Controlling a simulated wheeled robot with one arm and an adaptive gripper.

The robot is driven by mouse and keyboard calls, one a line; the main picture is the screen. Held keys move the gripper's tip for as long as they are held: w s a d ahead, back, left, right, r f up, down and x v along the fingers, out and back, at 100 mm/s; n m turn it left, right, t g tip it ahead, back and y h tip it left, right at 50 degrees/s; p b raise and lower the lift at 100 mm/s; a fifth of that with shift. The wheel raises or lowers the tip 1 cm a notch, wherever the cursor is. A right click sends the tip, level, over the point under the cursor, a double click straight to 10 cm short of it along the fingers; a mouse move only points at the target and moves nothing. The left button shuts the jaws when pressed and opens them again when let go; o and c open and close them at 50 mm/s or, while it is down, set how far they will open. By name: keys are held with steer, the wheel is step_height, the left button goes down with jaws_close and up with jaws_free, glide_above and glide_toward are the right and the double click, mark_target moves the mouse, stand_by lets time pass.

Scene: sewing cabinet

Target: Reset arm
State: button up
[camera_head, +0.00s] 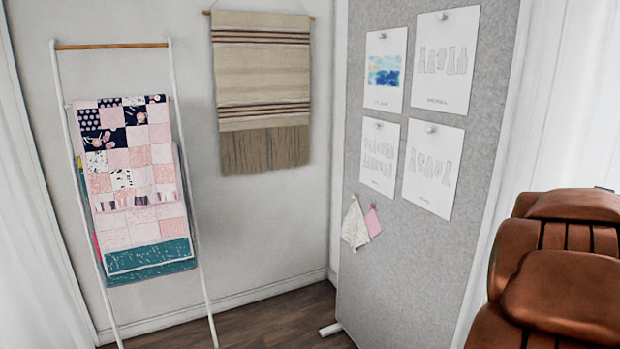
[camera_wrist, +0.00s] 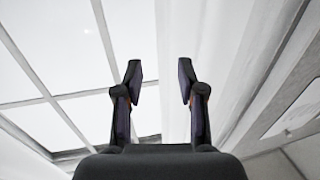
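My gripper (camera_wrist: 160,80) shows in the wrist view with its two dark fingers spread apart. Nothing is between the fingers. Behind them are a bright window with pale bars (camera_wrist: 55,60) and a white curtain (camera_wrist: 215,45). My gripper does not show in the head view.
A white ladder rack (camera_head: 186,200) with a patchwork quilt (camera_head: 130,170) leans on the wall at left. A woven hanging (camera_head: 262,90) is beside it. A grey pinboard (camera_head: 400,270) with pinned sheets stands mid-right. A brown leather chair (camera_head: 565,290) is at the right edge.

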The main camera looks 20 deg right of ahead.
steer(key=w+a+f+n+y, duration=0.2)
steer(key=a+f+y, duration=0.3)
steer(key=a, duration=0.6)
steer(key=w+a+f+n+y, duration=0.2)
steer(key=a+f+n+y, duration=0.15)
steer(key=a+f, duration=0.6)
steer(key=w+a+f+n+y, duration=0.25)
steer(key=a+f+y, duration=0.2)
steer(key=a, duration=0.85)
steer(key=s+a+f+n+g+y, duration=0.25)
steer(key=s+a+f, duration=0.25)
steer(key=s+a, duration=0.5)
steer(key=s+a+f+n+g, duration=0.1)
steer(key=s+a+g, duration=0.2)
steer(key=s, duration=0.3)
steer(key=s+a+f+n+g+y, duration=0.1)
steer(key=s+a+g, duration=0.2)
steer(key=s+a, duration=0.3)
steer(key=shift+s+f+n+p, duration=0.35)
steer(key=shift+s, duration=0.45)
